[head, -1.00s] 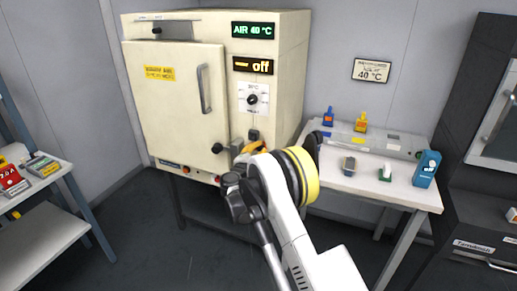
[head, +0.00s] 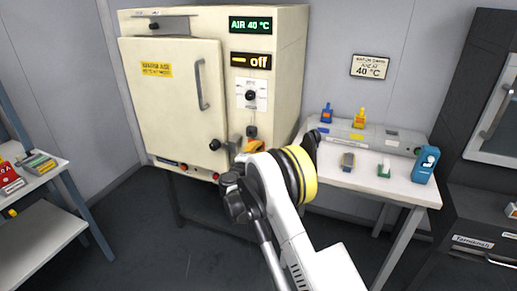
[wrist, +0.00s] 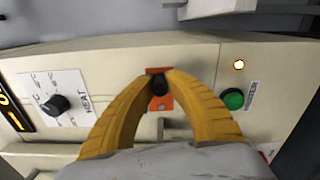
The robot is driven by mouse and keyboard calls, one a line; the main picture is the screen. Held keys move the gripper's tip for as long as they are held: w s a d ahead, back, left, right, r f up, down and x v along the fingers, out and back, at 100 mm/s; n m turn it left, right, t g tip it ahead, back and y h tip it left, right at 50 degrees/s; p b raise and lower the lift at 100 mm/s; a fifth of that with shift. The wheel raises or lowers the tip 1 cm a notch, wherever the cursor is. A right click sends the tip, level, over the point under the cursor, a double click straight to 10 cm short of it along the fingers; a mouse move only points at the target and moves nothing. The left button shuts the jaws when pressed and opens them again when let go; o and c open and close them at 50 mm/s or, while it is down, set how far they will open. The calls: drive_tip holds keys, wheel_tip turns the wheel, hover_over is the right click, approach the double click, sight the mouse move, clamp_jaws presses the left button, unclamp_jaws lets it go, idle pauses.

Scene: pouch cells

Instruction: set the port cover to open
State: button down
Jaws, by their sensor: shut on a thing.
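A small orange plate (wrist: 153,101) with a black knob (wrist: 159,84) is on the cream oven's front panel, and it looks like the port cover. My gripper (wrist: 160,80) has its yellow fingers shut on this black knob, one finger on each side. In the head view my gripper (head: 247,147) is at the lower right of the oven front (head: 284,70), below the dial. My arm and fingers hide most of the plate there. I cannot tell from the plate whether the port is open.
The oven door (head: 172,105) is shut. Beside the plate are the HEAT dial (wrist: 55,104), a green button (wrist: 233,99) and a lit amber lamp (wrist: 239,65). A white table (head: 400,190) with small items stands at the right, a shelf (head: 50,215) at the left.

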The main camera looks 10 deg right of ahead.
drive_tip(key=c, duration=1.3)
unclamp_jaws()
drive_tip(key=v, duration=1.2)
